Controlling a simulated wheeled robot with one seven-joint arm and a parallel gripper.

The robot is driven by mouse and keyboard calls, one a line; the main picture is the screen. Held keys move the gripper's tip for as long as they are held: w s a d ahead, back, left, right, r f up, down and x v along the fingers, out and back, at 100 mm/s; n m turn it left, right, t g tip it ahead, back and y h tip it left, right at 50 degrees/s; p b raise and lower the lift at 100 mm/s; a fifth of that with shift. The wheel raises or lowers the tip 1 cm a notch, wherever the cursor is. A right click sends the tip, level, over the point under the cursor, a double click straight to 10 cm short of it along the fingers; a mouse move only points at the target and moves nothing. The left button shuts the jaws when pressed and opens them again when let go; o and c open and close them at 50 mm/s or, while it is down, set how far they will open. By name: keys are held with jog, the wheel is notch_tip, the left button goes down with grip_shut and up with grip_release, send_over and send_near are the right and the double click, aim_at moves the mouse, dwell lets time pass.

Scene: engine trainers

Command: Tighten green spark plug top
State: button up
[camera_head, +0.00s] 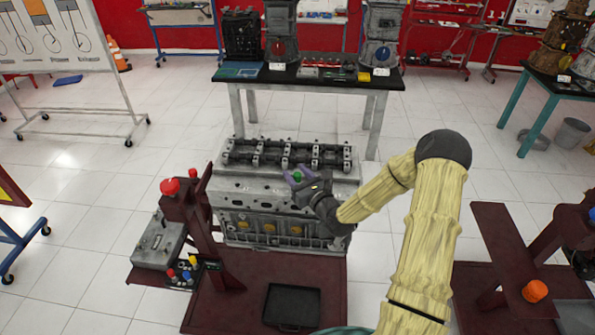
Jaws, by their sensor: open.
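The green spark plug top (297,177) shows as a small green spot on the upper front side of the grey engine block (240,190). My gripper (299,178) is at the engine, reached in from the right, with its open fingers around or right beside the green top. I cannot tell whether the fingers touch it. The plug's lower part is hidden by the gripper and the engine.
The engine stands on a dark red stand with a black tray (292,306) in front. A red knob (170,186) and a grey box (159,241) with coloured plugs are at left. Another dark red stand with an orange knob (535,291) is at right.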

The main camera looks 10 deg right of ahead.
jog(key=shift+w+f, duration=0.1)
jog(key=shift+w, duration=0.05)
jog(key=shift+c, duration=1.1)
grip_shut()
